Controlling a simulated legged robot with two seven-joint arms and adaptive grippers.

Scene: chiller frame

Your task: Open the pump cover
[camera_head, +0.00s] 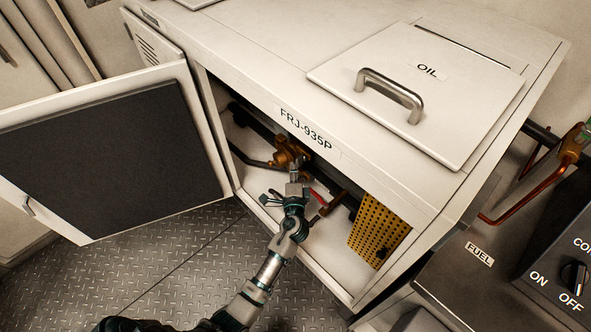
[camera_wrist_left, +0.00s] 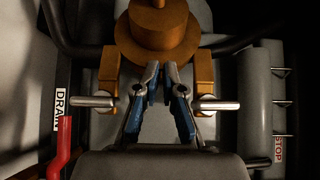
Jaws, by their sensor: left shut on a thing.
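The bronze pump (camera_head: 288,150) sits inside the open cabinet, under the FRJ-935P label. In the wrist view its round stepped cover (camera_wrist_left: 157,35) has a short stem on top and a bronze bracket at each side. A silver pin (camera_wrist_left: 92,101) sticks out at the left bracket, and another silver pin (camera_wrist_left: 220,105) at the right. My left gripper (camera_head: 295,178) reaches into the cabinet from below. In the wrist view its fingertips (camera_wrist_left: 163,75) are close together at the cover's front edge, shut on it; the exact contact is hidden. My right gripper is out of view.
The cabinet door (camera_head: 110,145) stands open to the left. A yellow perforated panel (camera_head: 378,230) is at the cabinet's right. A red lever (camera_wrist_left: 62,145) near the DRAIN label and dark pipes lie close to the gripper. The OIL lid (camera_head: 450,105) is closed on top.

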